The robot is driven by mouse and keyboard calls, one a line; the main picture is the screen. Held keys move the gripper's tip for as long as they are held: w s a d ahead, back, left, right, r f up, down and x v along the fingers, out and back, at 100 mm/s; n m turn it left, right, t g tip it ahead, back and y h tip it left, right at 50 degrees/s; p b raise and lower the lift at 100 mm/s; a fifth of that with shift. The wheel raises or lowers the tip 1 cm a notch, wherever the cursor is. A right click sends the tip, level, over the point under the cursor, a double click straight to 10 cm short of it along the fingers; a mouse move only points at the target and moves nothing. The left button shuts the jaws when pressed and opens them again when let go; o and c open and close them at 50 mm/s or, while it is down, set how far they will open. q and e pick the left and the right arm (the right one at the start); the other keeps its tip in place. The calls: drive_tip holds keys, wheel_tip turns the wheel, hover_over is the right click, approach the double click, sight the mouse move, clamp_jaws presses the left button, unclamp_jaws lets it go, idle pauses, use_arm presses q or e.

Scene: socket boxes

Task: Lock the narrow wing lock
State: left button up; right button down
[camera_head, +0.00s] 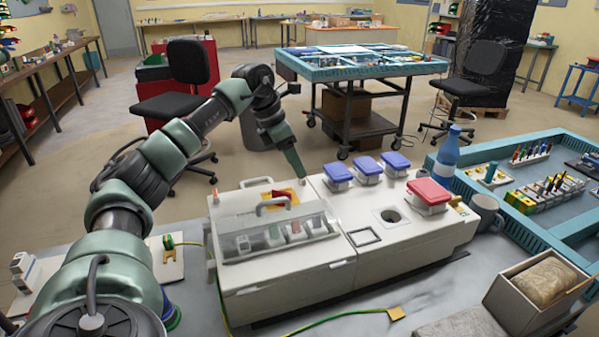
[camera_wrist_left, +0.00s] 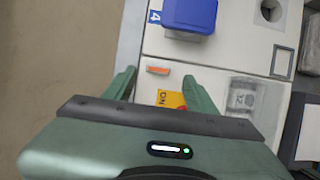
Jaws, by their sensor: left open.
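My left gripper (camera_head: 301,174) hangs over the back edge of the white socket housing (camera_head: 365,262). In the left wrist view the left gripper (camera_wrist_left: 159,77) is open, one finger on each side. A small orange piece (camera_wrist_left: 158,70) lies on the white surface between the fingertips in that view; it may be the narrow wing lock, but I cannot be sure. I cannot tell whether the fingers touch it. A yellow plate (camera_wrist_left: 171,99) with dark letters shows behind it, between the fingers. In the head view a red knob (camera_head: 282,196) sits by the gripper. My right gripper is not in view.
Several blue-lidded sockets (camera_head: 367,166) and a red-lidded one (camera_head: 430,188) stand right of the gripper. A clear cover with a handle (camera_head: 272,204) lies in front. A blue bottle (camera_head: 447,155) and a mug (camera_head: 486,212) stand at right. A green-yellow cable (camera_head: 335,318) lies in front.

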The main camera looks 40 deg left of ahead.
sight(299, 184)
use_arm(q)
drive_tip(key=x, duration=0.3)
drive_tip(key=shift+w+a+f, duration=0.1)
drive_tip(key=shift+w+f, duration=0.15)
drive_tip(key=shift+f, duration=0.3)
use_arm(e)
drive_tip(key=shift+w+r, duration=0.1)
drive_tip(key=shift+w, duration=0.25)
use_arm(q)
clamp_jaws()
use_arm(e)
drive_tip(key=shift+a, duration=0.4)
